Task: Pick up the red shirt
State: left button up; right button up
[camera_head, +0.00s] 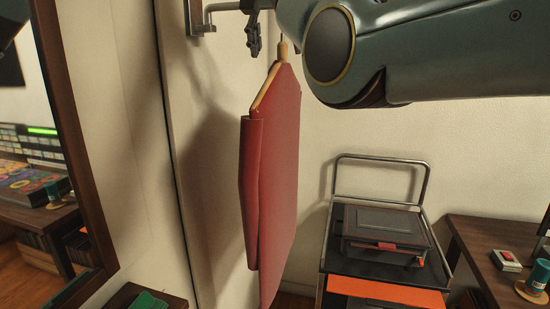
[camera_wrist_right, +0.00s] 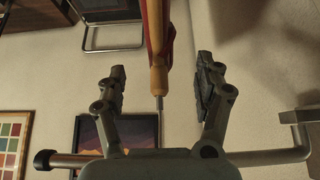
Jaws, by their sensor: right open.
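The red shirt (camera_head: 275,180) hangs on a wooden hanger (camera_head: 270,85) in the head view, close to the wall. My right gripper (camera_head: 254,48) is at the top, by the hanger's upper end, partly cut off by the frame. In the right wrist view the right gripper (camera_wrist_right: 160,88) is open, with one finger on each side of the hanger's neck (camera_wrist_right: 158,80) and a gap on both sides. A strip of the red shirt (camera_wrist_right: 160,25) shows there at the top. My left gripper is not in view.
A metal wall hook (camera_head: 200,25) is at the top left of the shirt. A trolley (camera_head: 375,250) with a dark case stands lower right, beside a wooden table (camera_head: 490,245). A wood-framed mirror (camera_head: 75,130) is at left, with a green cloth (camera_head: 148,300) below.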

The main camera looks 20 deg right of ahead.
aim_at(281, 73)
jog(key=shift+x, duration=0.95)
jog(key=shift+w+d+f+p, duration=0.2)
jog(key=shift+f+p, duration=0.1)
jog(key=shift+p, duration=0.2)
jog(key=p+x, duration=0.2)
jog(key=x, duration=0.1)
jog(key=shift+s+a+f, duration=0.1)
jog(key=shift+a+f, duration=0.05)
jog(key=shift+f, duration=0.2)
jog(key=shift+w+d+f, duration=0.2)
jog(key=shift+d+f, duration=0.05)
jog(key=shift+f, duration=0.25)
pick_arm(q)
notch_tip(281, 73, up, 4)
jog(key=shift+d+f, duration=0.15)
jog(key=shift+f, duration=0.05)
pick_arm(e)
jog(key=shift+a, duration=0.1)
jog(key=shift+c, duration=0.2)
jog(key=shift+c, duration=1.1)
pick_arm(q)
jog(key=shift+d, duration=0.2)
pick_arm(e)
jog(key=shift+r, duration=0.1)
grip_shut()
